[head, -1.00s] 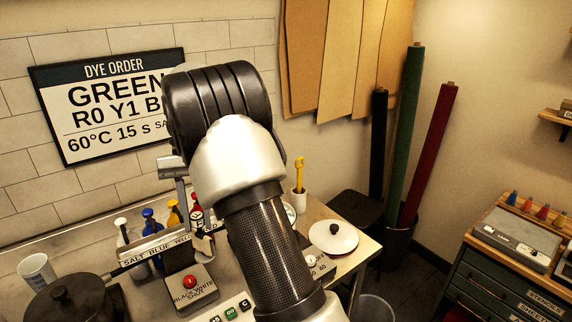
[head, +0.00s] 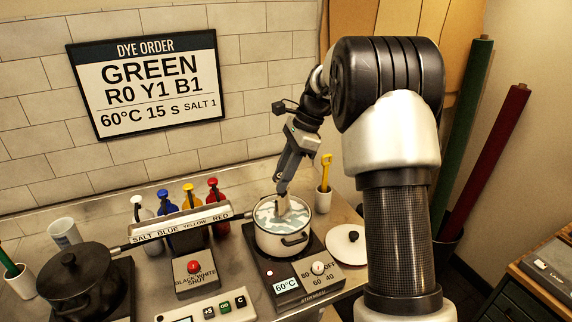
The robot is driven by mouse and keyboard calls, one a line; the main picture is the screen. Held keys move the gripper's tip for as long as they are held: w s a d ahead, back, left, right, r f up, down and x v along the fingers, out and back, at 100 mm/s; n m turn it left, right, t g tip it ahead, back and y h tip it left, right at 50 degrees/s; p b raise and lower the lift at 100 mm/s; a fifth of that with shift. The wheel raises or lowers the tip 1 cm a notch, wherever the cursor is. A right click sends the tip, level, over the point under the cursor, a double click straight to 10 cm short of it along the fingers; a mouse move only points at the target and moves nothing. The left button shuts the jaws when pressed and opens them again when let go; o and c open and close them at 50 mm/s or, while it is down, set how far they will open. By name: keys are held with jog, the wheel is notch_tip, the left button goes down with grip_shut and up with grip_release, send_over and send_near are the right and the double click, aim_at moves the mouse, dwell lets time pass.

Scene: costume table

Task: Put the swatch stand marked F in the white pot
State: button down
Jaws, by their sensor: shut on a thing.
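The white pot (head: 283,240) stands uncovered on a hotplate at the right of the counter, with pale bluish liquid in it. My gripper (head: 283,188) reaches down over the pot from behind, its fingertips near the pot's mouth. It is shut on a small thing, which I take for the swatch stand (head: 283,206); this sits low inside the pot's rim. No letter F can be read on it, and I cannot tell whether it touches the pot's bottom.
The hotplate (head: 312,290) shows 60°C. The pot lid (head: 342,250) lies to its right, below a small cup with a yellow tool (head: 325,177). A labelled rail (head: 180,226) and several bottles are left of the pot. A black pot (head: 72,285) stands far left.

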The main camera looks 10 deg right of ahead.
aim_at(282, 204)
jog(key=shift+w+d+f+m+t+h+b, duration=0.15)
jog(key=shift+w+f+m+t+b, duration=0.35)
jog(key=shift+f+m+b, duration=1)
jog(key=shift+w+f+m+t+h+b, duration=0.1)
jog(key=shift+w+f+m+t+b, duration=0.6)
jog(key=shift+f, duration=1.6)
jog(key=shift+w+d+f+m+t+h+b, duration=0.15)
jog(key=shift+w+f+m+b, duration=0.3)
jog(key=shift+f+m+b, duration=1.05)
jog(key=shift+f+p, duration=0.5)
jog(key=shift+f, duration=0.35)
jog(key=c, duration=0.9)
grip_release()
jog(key=shift+c, duration=0.2)
